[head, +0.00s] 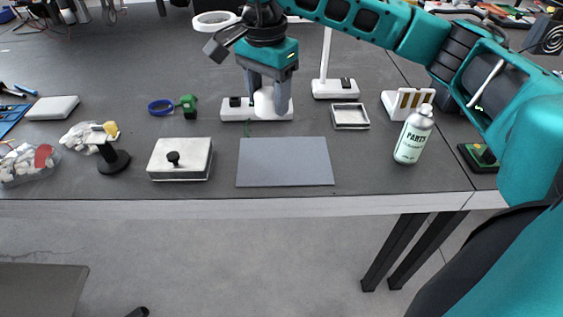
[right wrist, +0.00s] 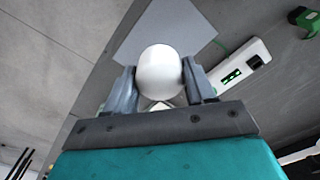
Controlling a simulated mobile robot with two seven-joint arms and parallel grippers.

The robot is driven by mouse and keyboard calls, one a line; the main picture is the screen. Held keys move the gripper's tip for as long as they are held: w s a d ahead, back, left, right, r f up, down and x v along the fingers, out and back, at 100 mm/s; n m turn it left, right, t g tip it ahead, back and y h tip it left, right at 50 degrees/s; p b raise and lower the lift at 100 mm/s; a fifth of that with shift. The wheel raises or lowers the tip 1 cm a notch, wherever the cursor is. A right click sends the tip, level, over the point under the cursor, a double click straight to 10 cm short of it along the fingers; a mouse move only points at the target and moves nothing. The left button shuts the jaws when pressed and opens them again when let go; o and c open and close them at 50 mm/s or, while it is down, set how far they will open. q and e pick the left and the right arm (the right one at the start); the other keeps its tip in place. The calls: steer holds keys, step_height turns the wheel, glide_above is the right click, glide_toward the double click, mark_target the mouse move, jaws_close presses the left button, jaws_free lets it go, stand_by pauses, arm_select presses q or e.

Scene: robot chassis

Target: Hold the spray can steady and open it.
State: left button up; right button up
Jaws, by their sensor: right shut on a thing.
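The spray can (head: 413,137), pale green and white with dark "PARTS" lettering, stands upright on the table at the right of the head view. A small white nozzle shows at its top, with no cap over it. My right gripper (head: 268,102) is well to the left of the can, above the back edge of the grey mat. It is shut on a smooth white rounded piece that looks like a cap (right wrist: 160,72), held between both fingers in the right wrist view. My left gripper is not in view.
The grey mat (head: 285,163) is bare. A silver box with a black knob (head: 180,160) lies left of it. A small tray (head: 350,117) and a white slotted rack (head: 400,104) stand near the can.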

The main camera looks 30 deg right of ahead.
steer(key=w+d+r+m+b, duration=0.1)
steer(key=d+r+m, duration=0.1)
steer(key=d+m, duration=0.35)
steer(key=m+b, duration=0.2)
steer(key=m, duration=0.3)
glide_above(285, 159)
step_height(285, 159, down, 15)
steer(key=shift+r, duration=0.1)
step_height(285, 159, down, 4)
steer(key=shift+r+b, duration=0.2)
steer(key=shift+b, duration=0.15)
steer(key=shift+f, duration=0.2)
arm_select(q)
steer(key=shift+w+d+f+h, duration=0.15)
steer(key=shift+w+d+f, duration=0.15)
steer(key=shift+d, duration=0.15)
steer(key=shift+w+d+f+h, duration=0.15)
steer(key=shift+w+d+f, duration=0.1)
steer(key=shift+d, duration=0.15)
arm_select(e)
steer(key=shift+f, duration=0.2)
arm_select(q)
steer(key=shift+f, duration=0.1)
arm_select(e)
steer(key=o, duration=1.2)
steer(key=shift+r, duration=0.1)
steer(key=shift+c, duration=0.2)
